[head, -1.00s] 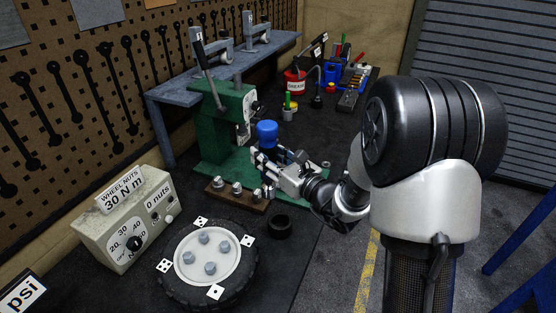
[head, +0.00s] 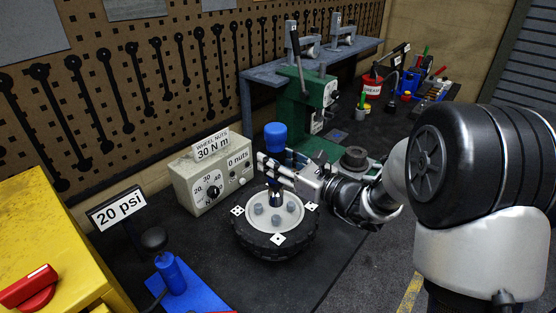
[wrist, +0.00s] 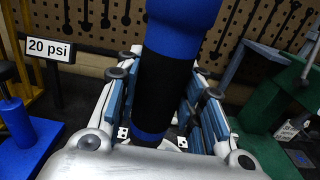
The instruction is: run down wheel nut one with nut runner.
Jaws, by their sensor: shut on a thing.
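The nut runner (head: 276,134), with a blue top and black body, is upright in my gripper (head: 270,172). In the wrist view the fingers are on both sides of the runner's black body (wrist: 167,92). The wheel (head: 272,248) lies flat on the bench, with a pale hub and grey nuts (head: 275,219). The runner's lower end is over the far part of the hub and hides what is under it. I cannot tell whether it touches a nut. Pip-marked white tags (head: 278,239) sit around the hub; the far one is hidden.
The controller box (head: 212,180) behind the wheel reads "30 N m" and "0 nuts". A green press (head: 302,110) stands behind my gripper. A blue tool (head: 170,272), a "20 psi" sign (head: 117,207) and a yellow cabinet (head: 45,235) are at the left.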

